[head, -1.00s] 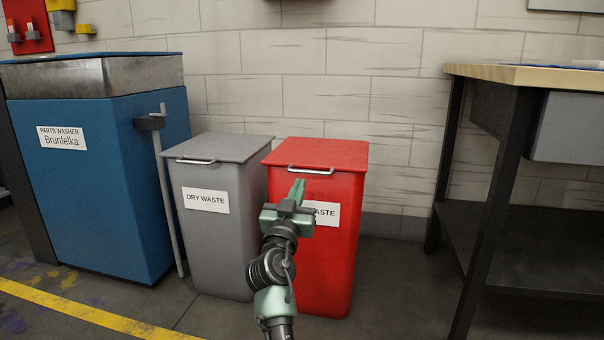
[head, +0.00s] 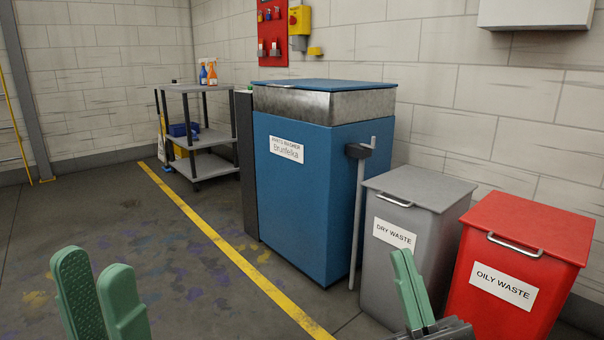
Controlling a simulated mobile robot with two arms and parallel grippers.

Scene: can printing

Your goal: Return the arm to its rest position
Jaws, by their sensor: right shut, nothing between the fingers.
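My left gripper (head: 96,272) shows at the lower left in the head view, with its two green fingers pointing up and a gap between them. It holds nothing that I can see. My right gripper (head: 402,263) is at the bottom edge, in front of the grey bin. Its green fingers are shut together and empty. The rest of both arms is outside the view.
The grey dry waste bin (head: 432,195) and the red oily waste bin (head: 535,227) stand at right, lids down. The blue parts washer (head: 300,205) is beside them. A grey cart (head: 205,138) holds spray bottles. Open floor (head: 130,225) lies at left.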

